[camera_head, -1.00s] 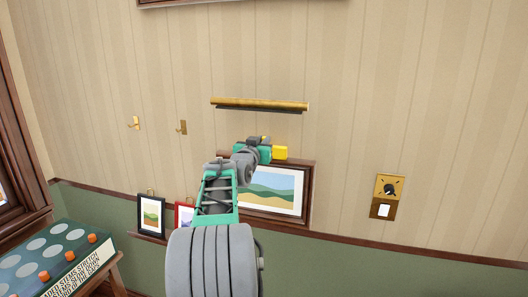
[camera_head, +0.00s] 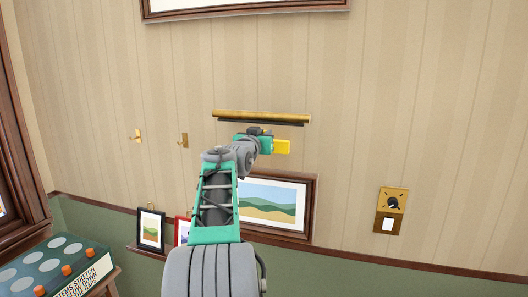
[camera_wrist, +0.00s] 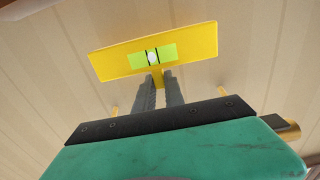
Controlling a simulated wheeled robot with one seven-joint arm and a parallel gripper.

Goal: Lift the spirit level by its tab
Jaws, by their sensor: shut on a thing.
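The spirit level is a flat yellow bar (camera_wrist: 112,65) with a green vial in its middle, seen in the wrist view. Its short yellow tab (camera_wrist: 157,73) sticks out from the lower edge. My gripper (camera_wrist: 160,80) is shut on this tab, with a grey finger on each side. The level tilts slightly in the wrist view. In the head view the level shows only as a small yellow block (camera_head: 282,147) at the end of my gripper (camera_head: 266,145). My arm and gripper hide the rest of it there.
A brass bar light (camera_head: 262,116) is on the wall just above my gripper. A framed landscape (camera_head: 270,203) hangs below, partly behind my arm. A brass switch plate (camera_head: 392,203) is at right.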

